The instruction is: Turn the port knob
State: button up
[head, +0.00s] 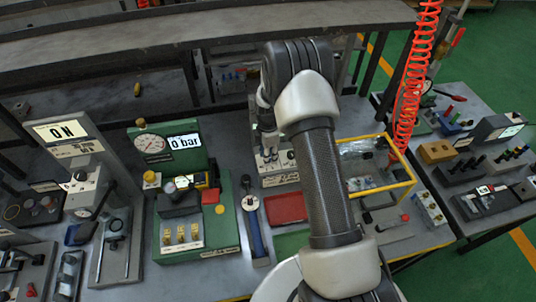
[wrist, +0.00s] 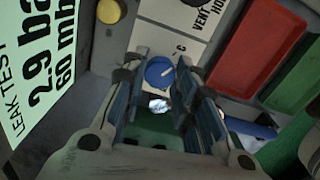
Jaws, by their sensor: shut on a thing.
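A round blue knob (wrist: 160,72) with a white pointer mark sits on a white labelled panel (wrist: 185,42) in the wrist view. My gripper (wrist: 161,66) has one finger on either side of the knob and is shut on it. The pointer slants up to the right. In the head view my gripper (head: 268,138) reaches down to a valve block (head: 281,180) at the middle of the bench. The knob itself is hidden there by the gripper.
A red tray (wrist: 245,48) and a green tray (wrist: 296,78) lie right of the panel in the wrist view. A yellow-framed bin (head: 410,182) stands right of my arm. A green test stand (head: 221,222) with a gauge is at left.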

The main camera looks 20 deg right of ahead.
jog(key=shift+m, duration=0.3)
jog(key=m+b, duration=0.1)
jog(key=m, duration=0.3)
jog(key=shift+m+b, duration=0.3)
jog(key=shift+b, duration=0.05)
jog(key=m+b, duration=0.1)
jog(key=m, duration=0.5)
jog(key=shift+m, duration=0.3)
jog(key=m+b, duration=0.1)
jog(key=m, duration=1)
jog(key=shift+m, duration=0.3)
jog(key=o, duration=1.1)
